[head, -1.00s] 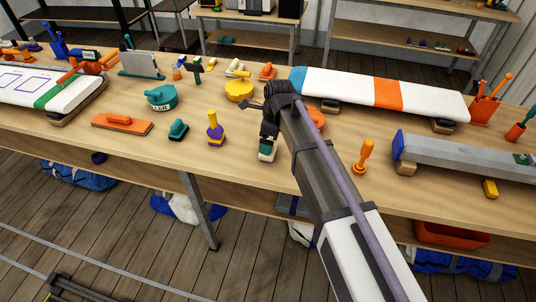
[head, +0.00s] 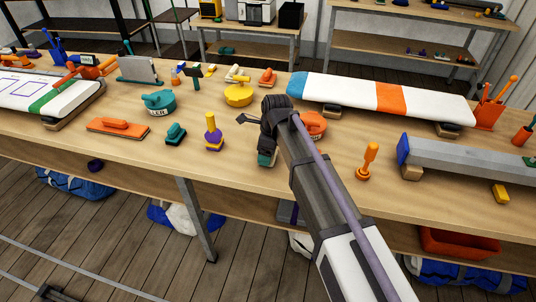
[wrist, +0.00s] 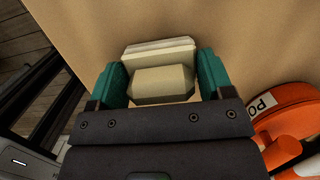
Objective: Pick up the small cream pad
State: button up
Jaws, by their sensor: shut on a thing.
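The small cream pad (wrist: 152,50) shows in the wrist view as a layered cream block with a raised bevelled grip on top. My gripper (wrist: 160,84) has its two teal fingers on either side of that grip and is shut on the pad. In the head view my gripper (head: 266,157) is low at the near side of the workbench, right of a purple and yellow tool (head: 213,133). The pad is largely hidden there behind my gripper and arm. I cannot tell whether it touches the bench top.
An orange round tool (wrist: 290,115) lies close to the right of my gripper in the wrist view. A teal block (head: 176,134) and an orange float (head: 117,126) lie left on the workbench (head: 310,190). A striped board (head: 345,92) is behind.

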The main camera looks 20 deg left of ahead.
jog(key=shift+c, duration=0.4)
jog(key=shift+r, duration=0.1)
notch_tip(320, 180, up, 10)
jog(key=p, duration=1)
jog(key=shift+r, duration=0.1)
jog(key=shift+f, duration=0.2)
